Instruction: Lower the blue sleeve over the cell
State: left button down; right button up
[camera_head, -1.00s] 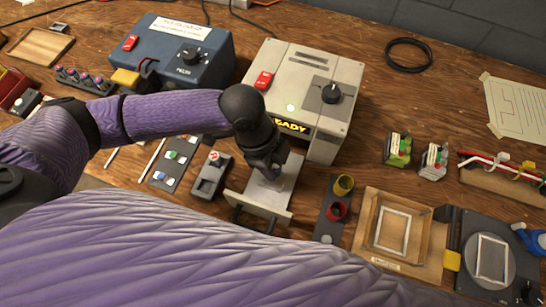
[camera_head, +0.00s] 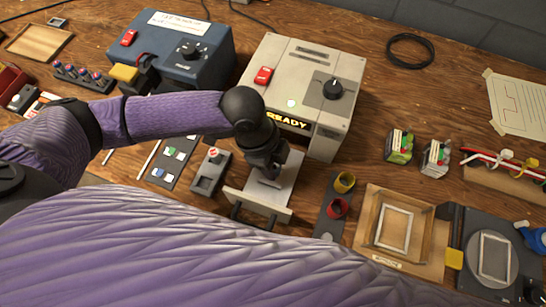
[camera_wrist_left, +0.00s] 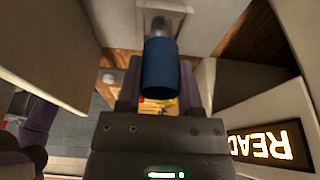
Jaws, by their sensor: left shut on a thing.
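My left gripper (camera_head: 268,176) is over the pale tray (camera_head: 252,200) in front of the grey machine. In the left wrist view, my left gripper (camera_wrist_left: 158,100) is shut on the blue sleeve (camera_wrist_left: 161,72), a short open tube between its fingers. A grey, round-ended piece (camera_wrist_left: 159,27), perhaps the cell, shows just past the sleeve against the pale tray. I cannot tell whether the sleeve is around it or only in line with it. In the head view the sleeve and cell are hidden by the gripper. My right gripper is not in view.
The grey machine (camera_head: 310,60) with a lit READY sign stands right behind my left gripper. A dark holder with yellow and red cups (camera_head: 340,195) is to the right. A grey switch box (camera_head: 211,172) is to the left. A wooden tray (camera_head: 440,238) lies farther right.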

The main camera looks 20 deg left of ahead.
pick_arm(q)
jog(key=shift+f+b, duration=0.35)
jog(key=shift+f, duration=0.55)
jog(key=shift+f, duration=0.45)
jog(key=shift+f, duration=0.2)
dwell(0.4)
jog(key=shift+c, duration=0.8)
grip_release()
